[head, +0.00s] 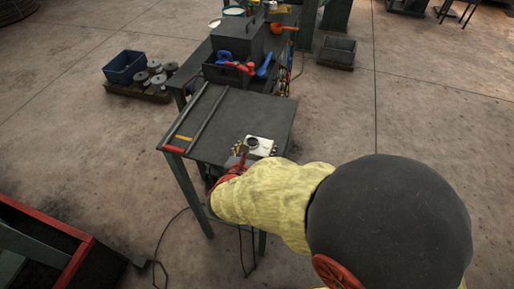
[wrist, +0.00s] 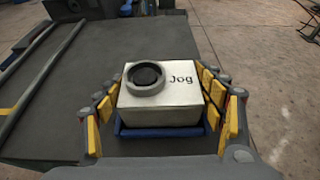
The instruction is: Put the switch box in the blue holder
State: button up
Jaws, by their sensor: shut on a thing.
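The switch box is a pale box with a round dark button in a grey ring and the word "Jog" on top. It shows in the wrist view (wrist: 161,106) and on the dark table in the head view (head: 264,150). My gripper (wrist: 160,108) is shut on the box, with yellow-padded fingers at its left and right sides. The blue holder (wrist: 160,132) shows as a blue edge along the near lower side of the box. The rest of the holder is hidden under the box; I cannot tell whether the box is fully seated.
The dark table (head: 250,110) is mostly bare. A rail and a red-and-yellow strip lie along its left side. Dark bins with red and blue tools (head: 238,70) stand at its far end.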

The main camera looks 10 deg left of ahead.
jog(key=shift+f, duration=0.1)
jog(key=o, duration=1.7)
jog(key=shift+s+r, duration=0.3)
jog(key=shift+r, duration=0.05)
jog(key=d+p+v, duration=0.1)
jog(key=p+v, duration=0.1)
jog(key=v, duration=0.9)
jog(key=shift+s+a+p, duration=0.2)
jog(key=shift+a+p, duration=0.15)
jog(key=shift+a, duration=0.15)
